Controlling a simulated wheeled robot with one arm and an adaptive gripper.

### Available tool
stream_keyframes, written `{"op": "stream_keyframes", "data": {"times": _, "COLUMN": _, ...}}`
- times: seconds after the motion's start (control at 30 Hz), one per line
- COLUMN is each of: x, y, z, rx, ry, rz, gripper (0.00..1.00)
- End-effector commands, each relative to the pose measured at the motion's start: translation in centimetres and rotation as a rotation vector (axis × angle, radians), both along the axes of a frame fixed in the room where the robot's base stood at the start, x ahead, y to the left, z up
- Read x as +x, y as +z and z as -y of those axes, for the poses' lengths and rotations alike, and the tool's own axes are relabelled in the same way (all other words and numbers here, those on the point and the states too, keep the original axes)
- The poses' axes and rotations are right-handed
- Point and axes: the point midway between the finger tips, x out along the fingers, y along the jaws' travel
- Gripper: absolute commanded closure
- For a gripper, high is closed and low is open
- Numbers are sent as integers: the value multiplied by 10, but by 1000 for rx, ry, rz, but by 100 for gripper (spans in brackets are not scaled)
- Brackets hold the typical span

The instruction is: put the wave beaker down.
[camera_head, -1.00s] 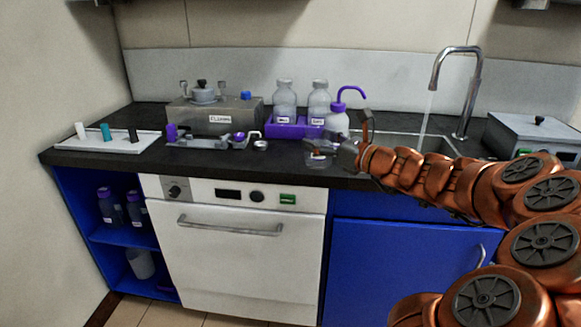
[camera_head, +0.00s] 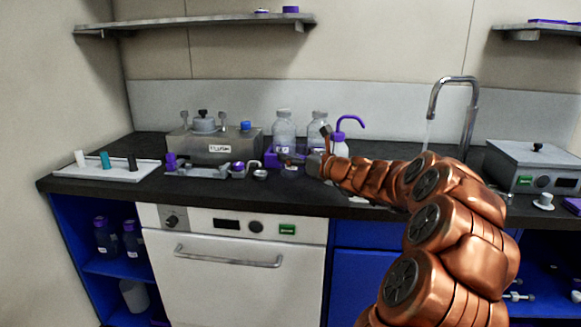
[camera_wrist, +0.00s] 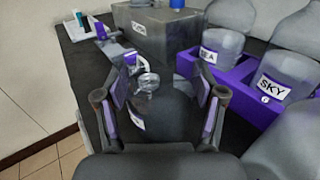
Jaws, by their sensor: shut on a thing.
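The wave beaker is a clear glass vessel (camera_wrist: 172,112) between the two fingers of my gripper (camera_wrist: 160,100) in the wrist view. A small label on it is seen at an angle and cannot be read. My gripper is shut on the beaker. In the head view my gripper (camera_head: 308,162) is over the front part of the dark counter (camera_head: 215,184), in front of the purple rack. The beaker (camera_head: 290,171) shows faintly there, left of the gripper. I cannot tell whether its base touches the counter.
A purple rack (camera_wrist: 238,76) with bottles labelled SEA and SKY (camera_wrist: 287,78) stands close on the right. A grey box (camera_head: 215,145) is behind. Small metal and purple items (camera_head: 238,168) lie left. A purple-topped wash bottle (camera_head: 340,147) and running tap (camera_head: 458,100) are right.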

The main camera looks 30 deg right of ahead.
Motion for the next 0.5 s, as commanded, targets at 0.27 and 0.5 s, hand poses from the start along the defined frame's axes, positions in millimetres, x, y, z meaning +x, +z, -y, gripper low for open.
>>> {"op": "stream_keyframes", "data": {"times": 0.27, "x": 16, "y": -7, "z": 1, "rx": 1, "ry": 1, "rz": -2, "gripper": 68}}
{"op": "stream_keyframes", "data": {"times": 0.5, "x": 15, "y": -37, "z": 2, "rx": 2, "ry": -2, "rz": -4, "gripper": 68}}
